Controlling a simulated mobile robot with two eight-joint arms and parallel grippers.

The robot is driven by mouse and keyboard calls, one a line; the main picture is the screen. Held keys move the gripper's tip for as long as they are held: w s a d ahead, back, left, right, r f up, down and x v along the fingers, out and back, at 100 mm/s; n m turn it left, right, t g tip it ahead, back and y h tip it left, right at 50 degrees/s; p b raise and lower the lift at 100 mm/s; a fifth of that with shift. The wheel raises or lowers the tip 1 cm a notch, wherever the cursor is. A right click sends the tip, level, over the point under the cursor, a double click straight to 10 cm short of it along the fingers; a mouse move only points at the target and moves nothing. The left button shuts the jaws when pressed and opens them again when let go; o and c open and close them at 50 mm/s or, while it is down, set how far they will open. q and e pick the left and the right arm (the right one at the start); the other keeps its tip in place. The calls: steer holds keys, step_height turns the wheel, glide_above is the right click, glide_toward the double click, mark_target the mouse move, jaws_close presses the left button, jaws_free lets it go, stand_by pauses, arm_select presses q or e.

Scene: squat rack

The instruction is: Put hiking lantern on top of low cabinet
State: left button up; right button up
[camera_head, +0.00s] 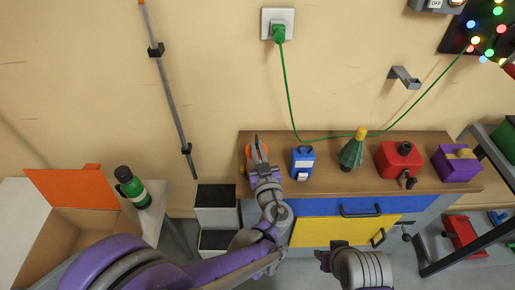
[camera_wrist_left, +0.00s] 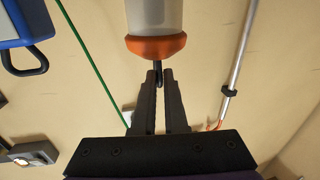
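The hiking lantern, with its orange cap (camera_wrist_left: 155,47), pale body and dark loop, fills the top middle of the left wrist view. My left gripper (camera_wrist_left: 158,80) has its fingers close together around the loop. In the head view, the orange of the lantern (camera_head: 257,147) shows at my left gripper (camera_head: 259,163), over the left end of the low cabinet's wooden top (camera_head: 345,180). The gripper hides much of it, and I cannot tell whether it touches the top. My right gripper (camera_head: 323,260) is low in front of the cabinet; its fingers are unclear.
A green cable (camera_head: 290,95) hangs behind. An open carton (camera_head: 70,215) and green bottle (camera_head: 132,187) are left.

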arm_select(q)
steer(key=o, duration=0.5)
steer(key=shift+c, duration=0.2)
steer(key=s+d, duration=0.2)
steer(key=s, duration=0.8)
steer(key=shift+s+b, duration=0.35)
steer(key=shift+b, duration=0.05)
